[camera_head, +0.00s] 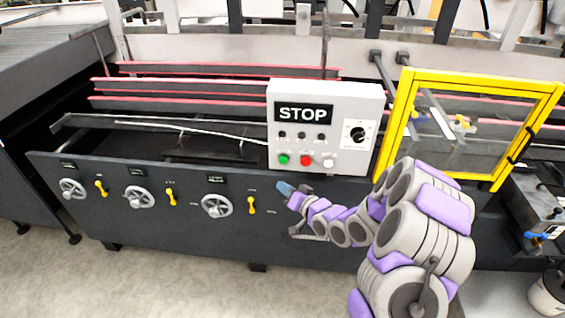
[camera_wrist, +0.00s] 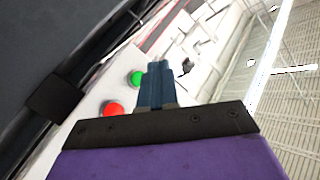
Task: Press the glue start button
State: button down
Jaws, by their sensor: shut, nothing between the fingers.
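The control box (camera_head: 350,98) is a pale panel with a black STOP sign (camera_head: 303,113). Along its lower edge are a green button (camera_head: 283,159), a red button (camera_head: 306,160) and a white button (camera_head: 329,163). A black rotary knob (camera_head: 358,134) is on its right. My gripper (camera_head: 286,188) is shut and empty, just below the green button in the head view and apart from it. In the wrist view the blue fingers (camera_wrist: 157,85) are together, with the green button (camera_wrist: 137,78) and the red button (camera_wrist: 112,109) to their left. No button label is readable.
A yellow-framed guard (camera_head: 480,85) stands right of the box. Handwheels (camera_head: 216,205) and yellow levers (camera_head: 252,205) line the dark front panel (camera_head: 110,185) at left. The floor (camera_head: 190,285) in front is clear.

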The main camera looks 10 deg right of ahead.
jog(key=p, duration=0.4)
send_near(283, 160)
jog(key=w+a+f, duration=0.2)
jog(key=w+a, duration=0.2)
jog(key=shift+w+a, duration=0.15)
jog(key=shift+a, duration=0.65)
jog(key=shift+d, duration=0.15)
dwell(0.8)
